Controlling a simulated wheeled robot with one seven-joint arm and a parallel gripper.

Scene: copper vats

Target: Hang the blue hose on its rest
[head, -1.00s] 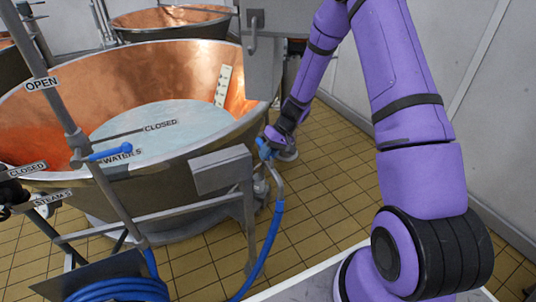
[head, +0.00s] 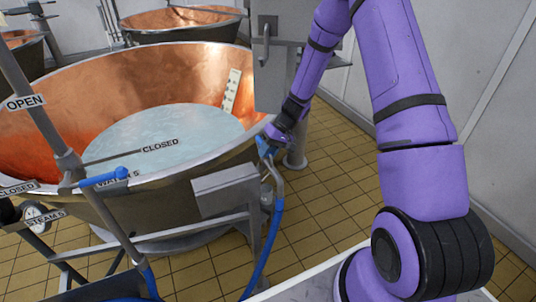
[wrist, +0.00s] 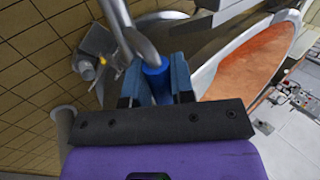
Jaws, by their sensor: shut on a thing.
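The blue hose (head: 270,235) hangs from my gripper (head: 266,147) beside the near copper vat, with a bent grey metal pipe at its upper end. In the wrist view, my gripper (wrist: 157,78) is shut on a blue piece (wrist: 157,82) at that end, and the grey metal pipe (wrist: 138,43) curves away past the fingertips. The hose runs down towards the floor, and its lower part leaves the bottom of the head view. I cannot tell which part here is the hose's rest.
The copper vat (head: 75,87) holds pale liquid. A grey box on a metal frame (head: 228,187) stands just left of the hose. Pipes with a blue-handled valve (head: 104,178) stand at left. Tiled floor (head: 335,160) is clear between vat and wall.

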